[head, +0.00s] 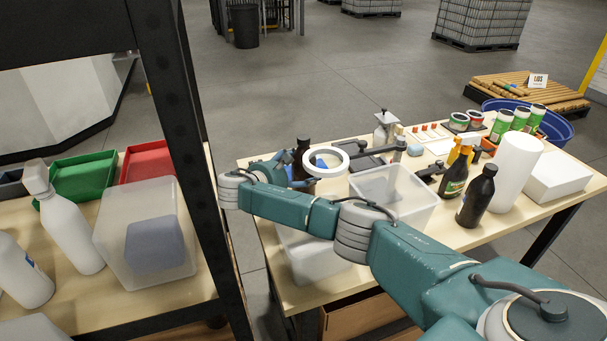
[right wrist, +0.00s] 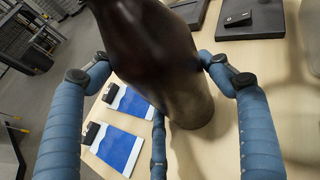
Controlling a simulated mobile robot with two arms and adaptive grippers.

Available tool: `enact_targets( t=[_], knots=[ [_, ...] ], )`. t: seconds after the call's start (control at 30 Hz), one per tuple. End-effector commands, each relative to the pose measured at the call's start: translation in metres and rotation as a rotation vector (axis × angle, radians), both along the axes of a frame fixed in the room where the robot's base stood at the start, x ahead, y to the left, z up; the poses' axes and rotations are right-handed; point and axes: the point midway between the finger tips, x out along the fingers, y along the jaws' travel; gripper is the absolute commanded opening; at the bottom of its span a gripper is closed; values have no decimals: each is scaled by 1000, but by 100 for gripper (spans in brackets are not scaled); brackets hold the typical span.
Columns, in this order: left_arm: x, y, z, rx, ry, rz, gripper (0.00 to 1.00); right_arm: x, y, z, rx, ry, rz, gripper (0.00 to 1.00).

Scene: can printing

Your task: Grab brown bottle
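The brown bottle (head: 303,147) stands upright at the left end of the far table in the head view, partly hidden by my right arm. It fills the upper middle of the right wrist view (right wrist: 160,50), dark and glossy, its base on the wooden tabletop. My right gripper (right wrist: 154,62) has two fingers on opposite sides of the bottle, their bent tips against its sides. A third finger reaches its lower edge. The gripper looks closed on the bottle. My left gripper is not in view.
Two more dark bottles (head: 478,195) (head: 454,174) and a white cylinder (head: 515,170) stand farther right. A translucent bin (head: 408,208) is beside my arm. Blue-and-white clipboards (right wrist: 117,148) lie near the bottle's base. A dark shelf post (head: 178,120) rises at left.

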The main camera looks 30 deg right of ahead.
Motion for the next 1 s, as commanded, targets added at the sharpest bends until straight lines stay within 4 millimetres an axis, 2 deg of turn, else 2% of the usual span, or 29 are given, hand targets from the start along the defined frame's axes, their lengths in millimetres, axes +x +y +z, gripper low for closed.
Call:
enact_targets(
  t=[0.03, 0.2, 0.53, 0.67, 0.97, 1.0],
  knots=[
    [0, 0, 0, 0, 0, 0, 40, 0, 0, 0, 0, 0, -1, 60],
    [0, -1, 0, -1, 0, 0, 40, 0, 0, 0, 0, 0, 0, 26],
    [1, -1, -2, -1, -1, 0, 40, 1, -1, 5, -3, -4, -1, 26],
    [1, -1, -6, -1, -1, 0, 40, 1, -1, 13, -2, -6, 0, 26],
    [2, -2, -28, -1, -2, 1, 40, 11, 42, 11, 0, -5, 3, 26],
    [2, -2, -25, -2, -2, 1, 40, 11, 39, 23, -2, -8, -2, 26]
  ],
)
